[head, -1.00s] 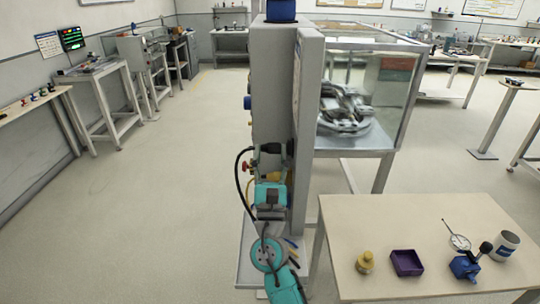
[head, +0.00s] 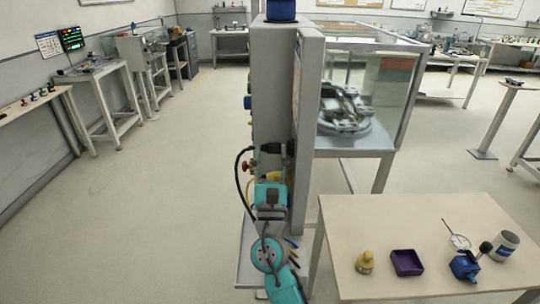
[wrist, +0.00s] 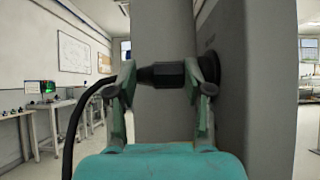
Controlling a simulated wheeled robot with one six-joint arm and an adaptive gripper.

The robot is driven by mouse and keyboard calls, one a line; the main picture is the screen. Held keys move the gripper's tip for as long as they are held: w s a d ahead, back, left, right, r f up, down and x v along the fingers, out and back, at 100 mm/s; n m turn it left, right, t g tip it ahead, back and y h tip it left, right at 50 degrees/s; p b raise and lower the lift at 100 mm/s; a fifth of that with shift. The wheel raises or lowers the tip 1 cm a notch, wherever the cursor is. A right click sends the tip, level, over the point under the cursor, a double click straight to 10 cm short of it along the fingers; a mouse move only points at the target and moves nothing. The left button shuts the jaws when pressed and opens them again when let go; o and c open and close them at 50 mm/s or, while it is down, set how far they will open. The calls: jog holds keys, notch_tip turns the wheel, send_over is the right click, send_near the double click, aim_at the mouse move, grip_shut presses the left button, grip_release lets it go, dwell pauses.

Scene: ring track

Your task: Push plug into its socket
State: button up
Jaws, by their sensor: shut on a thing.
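The black plug (wrist: 166,73) lies level across the wrist view, with its cable (wrist: 88,105) curving away at the left. My gripper (wrist: 162,78) is shut on the plug, with one finger at each side of the picture. The round black socket (wrist: 209,68) is on the grey panel at the right, partly behind the right finger. The plug's front end reaches up to the socket, but the finger hides how deep it sits. In the head view the plug (head: 270,150) is small and dark beside the grey column, above my teal wrist.
The grey column (head: 272,95) stands close to my arm. A red knob (head: 249,164) sits just left of the plug. A table (head: 345,215) at the lower right holds a purple tray (head: 407,263) and small items. Floor at the left is clear.

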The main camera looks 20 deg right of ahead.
jog(key=shift+s+d+r, duration=0.1)
jog(key=shift+s+d, duration=0.1)
jog(key=shift+d, duration=0.35)
jog(key=shift+s+d+r, duration=0.1)
jog(key=shift+s+d, duration=0.1)
jog(key=shift+d, duration=0.3)
jog(key=o, duration=1.3)
jog(key=shift+f, duration=0.1)
jog(key=shift+c, duration=0.2)
jog(key=shift+s, duration=0.1)
jog(key=a+v, duration=0.1)
jog(key=v, duration=1.1)
jog(key=shift+a+n+y, duration=0.25)
jog(key=shift+n+y, duration=0.05)
jog(key=shift+y, duration=0.1)
